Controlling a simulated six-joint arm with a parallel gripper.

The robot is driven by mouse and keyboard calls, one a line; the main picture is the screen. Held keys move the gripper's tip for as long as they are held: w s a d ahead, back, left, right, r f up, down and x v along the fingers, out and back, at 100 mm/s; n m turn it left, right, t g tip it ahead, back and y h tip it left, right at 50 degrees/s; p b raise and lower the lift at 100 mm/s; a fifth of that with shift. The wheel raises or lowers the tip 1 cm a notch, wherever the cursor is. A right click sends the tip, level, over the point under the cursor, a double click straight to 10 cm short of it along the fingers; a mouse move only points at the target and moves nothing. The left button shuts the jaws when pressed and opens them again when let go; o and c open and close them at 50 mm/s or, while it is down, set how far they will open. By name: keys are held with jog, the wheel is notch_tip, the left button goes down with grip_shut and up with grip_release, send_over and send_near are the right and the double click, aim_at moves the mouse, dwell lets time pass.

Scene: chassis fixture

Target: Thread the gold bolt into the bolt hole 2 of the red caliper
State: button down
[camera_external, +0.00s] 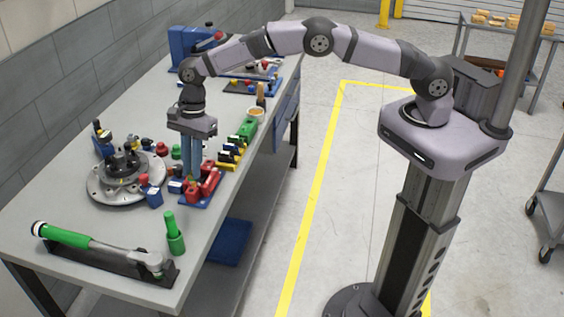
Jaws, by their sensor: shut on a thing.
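My gripper (190,172) points straight down over the right part of the workbench. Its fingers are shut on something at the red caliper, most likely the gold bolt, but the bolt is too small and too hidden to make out. The red caliper (208,184) sits on a blue base (199,203) near the bench's right edge. The fingertips are just behind and left of the caliper's upper part, close to it. I cannot tell which bolt hole they are over, or whether the bolt touches the hole.
A round metal hub fixture (125,180) stands left of the gripper. A green-handled torque wrench (95,246) and a green tool (174,236) lie and stand in front. A green block (247,128) and a yellow-black rack (231,153) are behind right. Bare bench shows at front left.

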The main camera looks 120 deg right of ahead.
aim_at(190, 192)
jog(key=shift+d+r+m+h, duration=0.15)
jog(key=shift+d+m+h, duration=0.05)
jog(key=shift+d+m, duration=0.7)
jog(key=shift+d+r+m+h, duration=0.1)
jog(key=shift+d+m+h, duration=0.1)
jog(key=shift+d+m, duration=0.65)
jog(key=shift+d+f, duration=0.15)
jog(key=shift+f+b, duration=1.1)
jog(key=shift+f, duration=0.65)
jog(key=shift+n, duration=0.35)
jog(key=shift+n+y, duration=0.4)
jog(key=shift+n, duration=1.1)
jog(key=shift+b+x, duration=0.75)
jog(key=shift+x, duration=0.2)
jog(key=shift+s+d+f, duration=0.15)
jog(key=shift+f, duration=0.1)
jog(key=shift+f+b, duration=0.4)
jog(key=shift+b, duration=0.1)
